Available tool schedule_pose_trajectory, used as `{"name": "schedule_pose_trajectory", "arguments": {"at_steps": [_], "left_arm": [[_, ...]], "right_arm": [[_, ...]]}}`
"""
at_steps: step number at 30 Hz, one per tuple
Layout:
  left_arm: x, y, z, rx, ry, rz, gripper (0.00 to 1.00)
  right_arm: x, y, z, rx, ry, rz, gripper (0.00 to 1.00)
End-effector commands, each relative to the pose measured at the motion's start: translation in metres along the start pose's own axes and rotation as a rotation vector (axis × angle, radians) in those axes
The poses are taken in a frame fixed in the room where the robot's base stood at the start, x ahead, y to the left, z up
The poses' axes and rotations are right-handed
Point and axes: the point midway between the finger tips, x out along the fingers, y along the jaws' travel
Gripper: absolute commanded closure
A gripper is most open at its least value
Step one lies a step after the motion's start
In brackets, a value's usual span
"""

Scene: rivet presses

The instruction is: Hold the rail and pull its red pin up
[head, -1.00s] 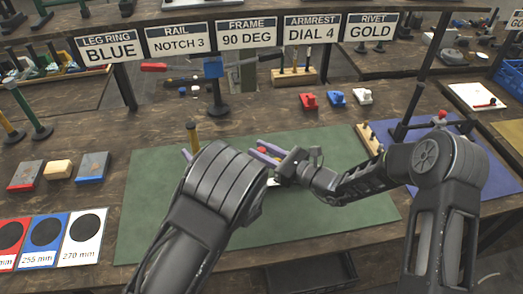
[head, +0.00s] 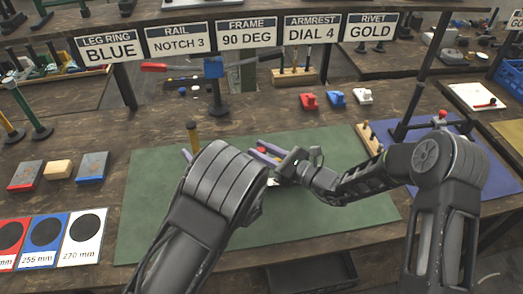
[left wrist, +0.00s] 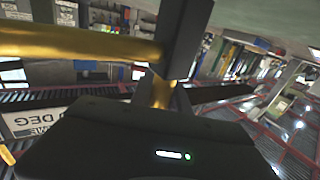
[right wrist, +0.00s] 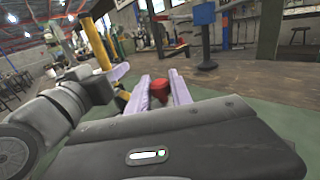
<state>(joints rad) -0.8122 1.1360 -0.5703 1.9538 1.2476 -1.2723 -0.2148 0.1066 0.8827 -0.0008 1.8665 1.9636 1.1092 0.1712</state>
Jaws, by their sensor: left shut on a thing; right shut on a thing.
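A gold rail (left wrist: 80,42) with a dark block (left wrist: 182,40) crosses the left wrist view close up. An upright yellow-gold length with a dark top (head: 193,131) rises behind my left arm in the head view. My left gripper is mostly hidden there; a lavender finger (right wrist: 118,73) shows beside the gold length in the right wrist view, shut on the rail. The red pin (right wrist: 158,88) stands between the lavender fingers of my right gripper (right wrist: 160,82), which is shut on it. The pin's lower end and its join to the rail are hidden.
A green mat (head: 160,200) lies under both grippers, with bare areas at its left and front right. A wooden peg block (head: 370,138) stands right of it. Grey-topped blocks (head: 93,167) and size cards (head: 83,238) lie left. Signs (head: 250,33) stand behind.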

Motion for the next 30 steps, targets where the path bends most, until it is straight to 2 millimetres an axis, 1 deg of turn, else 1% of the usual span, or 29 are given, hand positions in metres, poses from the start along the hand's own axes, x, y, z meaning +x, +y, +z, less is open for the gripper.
{"name": "schedule_pose_trajectory", "arguments": {"at_steps": [6,13,14,15,21,22,30], "left_arm": [[0.000,0.000,0.000,0.000,0.000,0.000,1.00],[0.000,-0.001,0.000,0.002,0.000,-0.001,1.00],[0.000,-0.001,0.000,0.002,0.000,-0.001,1.00],[0.000,-0.001,0.000,0.002,0.000,-0.001,1.00],[0.000,-0.001,0.000,0.001,-0.001,-0.002,1.00],[0.000,-0.001,0.000,0.001,-0.001,-0.002,1.00],[0.000,-0.001,0.000,0.000,-0.001,-0.002,1.00]], "right_arm": [[-0.001,-0.001,0.020,-0.002,-0.001,-0.002,1.00],[0.000,-0.001,0.022,-0.001,-0.003,-0.001,1.00],[0.000,-0.001,0.022,-0.001,-0.003,-0.001,0.73],[0.000,-0.001,0.022,-0.001,-0.004,0.000,0.69],[0.000,0.000,0.021,0.000,-0.002,0.000,0.53],[0.000,0.000,0.021,0.000,-0.001,0.000,0.52],[-0.001,0.000,0.020,0.000,0.000,-0.001,0.52]]}}
